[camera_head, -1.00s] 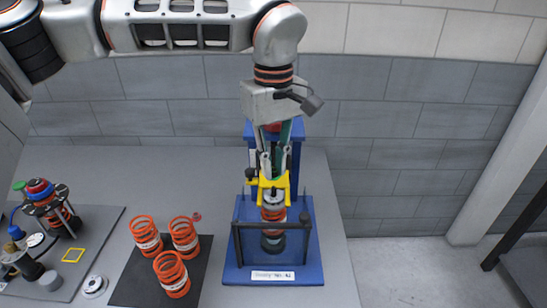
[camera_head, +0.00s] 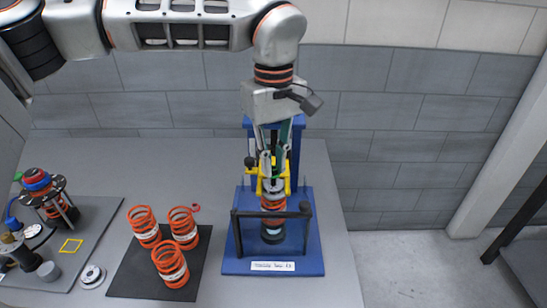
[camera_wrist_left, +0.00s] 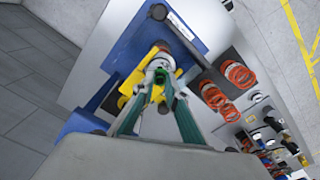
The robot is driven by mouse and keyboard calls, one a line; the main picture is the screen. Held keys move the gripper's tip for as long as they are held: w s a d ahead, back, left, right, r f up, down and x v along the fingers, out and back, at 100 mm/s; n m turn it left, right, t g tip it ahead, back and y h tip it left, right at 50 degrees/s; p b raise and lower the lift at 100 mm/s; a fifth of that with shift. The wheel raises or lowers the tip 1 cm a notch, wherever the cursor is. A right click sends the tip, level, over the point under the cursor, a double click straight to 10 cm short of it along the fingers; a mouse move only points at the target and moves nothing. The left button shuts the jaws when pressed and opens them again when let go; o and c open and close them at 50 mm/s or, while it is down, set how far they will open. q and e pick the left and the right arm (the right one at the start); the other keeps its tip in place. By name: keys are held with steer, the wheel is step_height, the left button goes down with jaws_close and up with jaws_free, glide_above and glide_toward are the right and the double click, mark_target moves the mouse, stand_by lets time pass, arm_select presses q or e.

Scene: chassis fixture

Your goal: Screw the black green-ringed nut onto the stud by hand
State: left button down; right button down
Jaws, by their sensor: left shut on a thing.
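The blue fixture (camera_head: 310,258) stands on the grey table with an upright spring assembly (camera_head: 272,204) inside it. A yellow clamp (camera_head: 282,186) holds around the top of the assembly. My left gripper (camera_head: 268,182) points down onto the assembly top at the clamp. In the left wrist view its fingers (camera_wrist_left: 161,78) are closed around a small part with a green ring (camera_wrist_left: 158,75), which looks like the nut. Fingers and clamp hide most of the nut. The stud is hidden, and I cannot tell how far the nut is threaded. My right gripper is out of view.
A black bar (camera_head: 272,213) crosses in front of the assembly. Three orange springs (camera_head: 171,264) stand on a black mat (camera_head: 125,288) to the left. A grey board (camera_head: 95,230) with other parts lies further left. Table right of the fixture is clear.

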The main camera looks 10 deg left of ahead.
arm_select(q)
steer(key=shift+f, duration=0.3)
steer(key=shift+f, duration=0.2)
steer(key=shift+f, duration=0.35)
stand_by(0.3)
steer(key=shift+f+n, duration=0.1)
steer(key=shift+n, duration=0.2)
steer(key=n+b, duration=0.2)
steer(key=n, duration=0.3)
steer(key=shift+s+f, duration=0.1)
steer(key=shift+f, duration=0.05)
steer(key=n+b, duration=0.1)
steer(key=n, duration=0.3)
steer(key=shift+n, duration=0.4)
